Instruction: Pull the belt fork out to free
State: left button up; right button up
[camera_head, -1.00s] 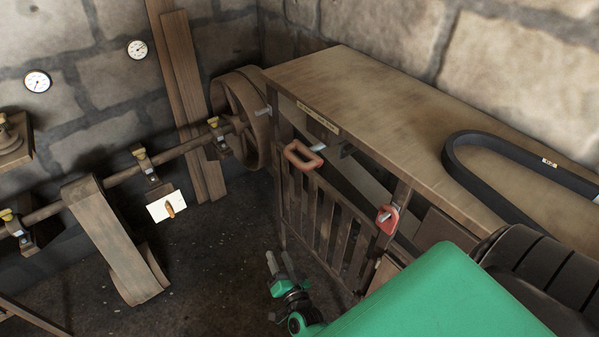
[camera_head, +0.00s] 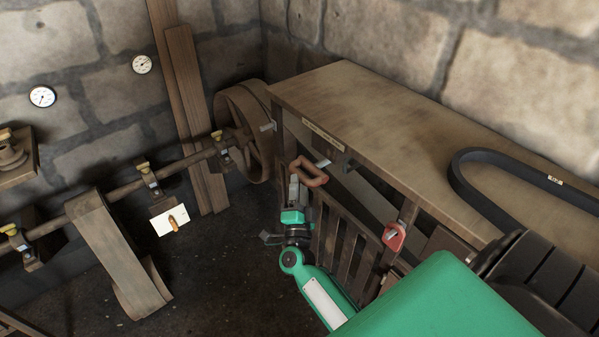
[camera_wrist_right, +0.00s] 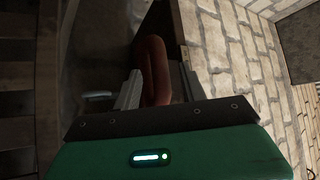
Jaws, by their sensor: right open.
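A red-brown loop handle (camera_head: 316,177), which looks like the belt fork's grip, sticks out at the front left of the wooden bench. My right gripper (camera_head: 295,188) is at the handle's left end in the head view, with its fingers pointing up. In the right wrist view the handle (camera_wrist_right: 153,70) shows between the two open fingers, and the jaws are not closed on it. I cannot tell whether a finger touches it. The rest of the fork is hidden by the bench. My left gripper is out of view.
A second red handle (camera_head: 394,237) sits on the bench's right post. A slatted wooden guard (camera_head: 345,232) hangs below the bench top (camera_head: 375,115). A black belt (camera_head: 470,200) lies on top. A shaft with a large pulley (camera_head: 245,130) runs at left. Dark floor lies clear between.

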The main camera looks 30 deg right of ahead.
jog(key=shift+p+x, duration=0.3)
jog(key=shift+x, duration=1.45)
grip_shut()
